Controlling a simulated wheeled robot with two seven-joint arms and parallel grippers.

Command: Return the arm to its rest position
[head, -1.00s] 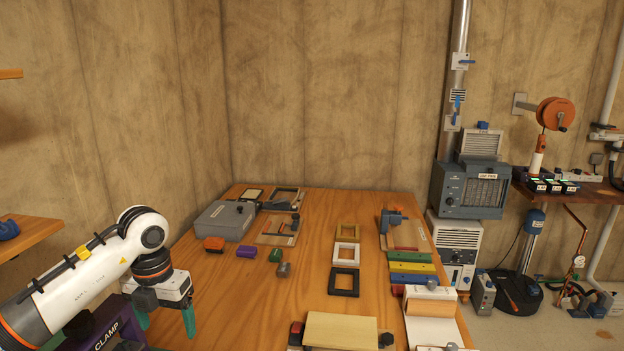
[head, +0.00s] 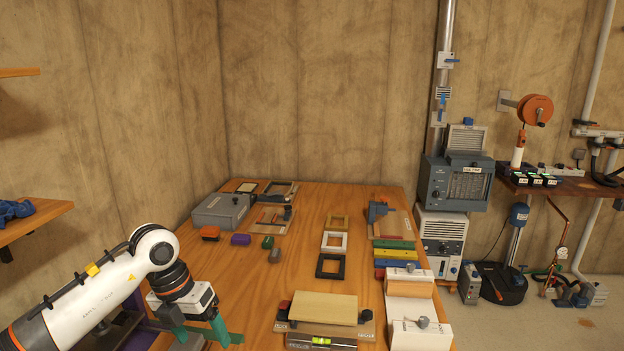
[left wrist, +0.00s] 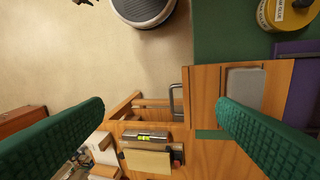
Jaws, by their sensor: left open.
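My left arm comes in from the lower left in the head view. Its gripper (head: 208,338) with green fingers hangs at the table's (head: 250,325) left front edge, apart from the objects on top. In the left wrist view the two green fingers (left wrist: 160,125) stand wide apart with nothing between them but the view of the wooden table and floor below. My right gripper is not in view.
A grey box (head: 220,211), coloured blocks (head: 241,240) and square frames (head: 334,242) lie on the table. A board (head: 322,307) and a level (head: 321,341) lie at its front. A shelf (head: 35,220) juts in at the left.

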